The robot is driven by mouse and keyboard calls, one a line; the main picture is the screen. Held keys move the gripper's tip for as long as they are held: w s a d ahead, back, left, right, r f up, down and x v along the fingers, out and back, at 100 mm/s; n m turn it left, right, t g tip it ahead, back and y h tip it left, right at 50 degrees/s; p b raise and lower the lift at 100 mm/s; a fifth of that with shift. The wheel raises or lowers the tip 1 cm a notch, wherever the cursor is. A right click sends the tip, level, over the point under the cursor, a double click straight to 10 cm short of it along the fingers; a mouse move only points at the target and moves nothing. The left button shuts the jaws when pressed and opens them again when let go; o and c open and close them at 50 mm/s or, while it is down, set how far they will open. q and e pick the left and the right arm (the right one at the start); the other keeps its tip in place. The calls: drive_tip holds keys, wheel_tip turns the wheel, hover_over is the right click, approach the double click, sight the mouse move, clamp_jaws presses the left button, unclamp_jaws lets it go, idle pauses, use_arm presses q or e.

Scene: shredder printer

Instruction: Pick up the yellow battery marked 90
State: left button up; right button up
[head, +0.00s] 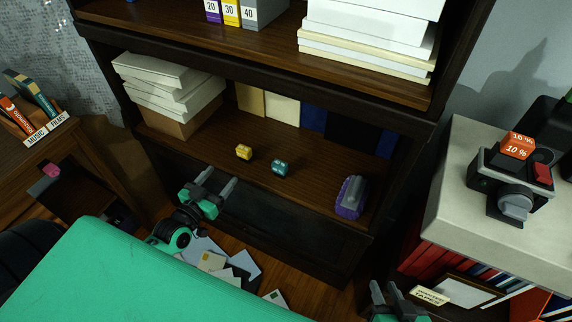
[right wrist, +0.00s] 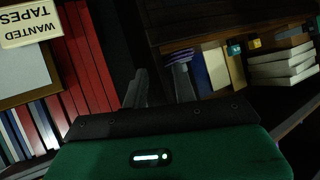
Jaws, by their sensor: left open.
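A small yellow battery (head: 243,152) lies on the dark wooden shelf of the cabinet, left of a teal battery (head: 280,168). Its marking is too small to read. Both also show small in the right wrist view, the yellow one (right wrist: 254,43) beside the teal one (right wrist: 234,50). My left gripper (head: 217,180) is open and empty. Its fingers point up toward the shelf, in front of and below the yellow battery, apart from it. My right gripper (head: 384,290) is at the bottom right, with its fingers apart and nothing between them, far from the batteries.
The shelf (head: 215,140) also holds a stack of white boxes (head: 170,85) at left and a purple-grey device (head: 351,197) at right. An upper shelf (head: 270,38) overhangs it. A grey cabinet (head: 450,200) with a red-labelled machine (head: 512,180) stands right. Papers (head: 215,262) lie on the floor.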

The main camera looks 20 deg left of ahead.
sight(247, 147)
use_arm(q)
drive_tip(key=w, duration=0.6)
drive_tip(key=w+d+b, duration=0.1)
drive_tip(key=w, duration=0.2)
drive_tip(key=shift+d+r, duration=0.1)
drive_tip(key=shift+r, duration=0.05)
drive_tip(key=w, duration=0.2)
drive_tip(key=w+b, duration=0.1)
drive_tip(key=w, duration=0.1)
drive_tip(key=shift+d, duration=0.4)
drive_tip(key=shift+w, duration=0.4)
drive_tip(key=c, duration=1.1)
use_arm(e)
drive_tip(key=a+r+t, duration=0.1)
drive_tip(key=t, duration=0.1)
drive_tip(key=w+a+r+t+y, duration=0.1)
drive_tip(key=r, duration=0.1)
drive_tip(key=shift+w+a+t, duration=0.1)
drive_tip(key=shift+w+t, duration=0.1)
drive_tip(key=shift+t, duration=0.2)
use_arm(q)
drive_tip(key=shift+o, duration=0.2)
drive_tip(key=shift+r, duration=0.1)
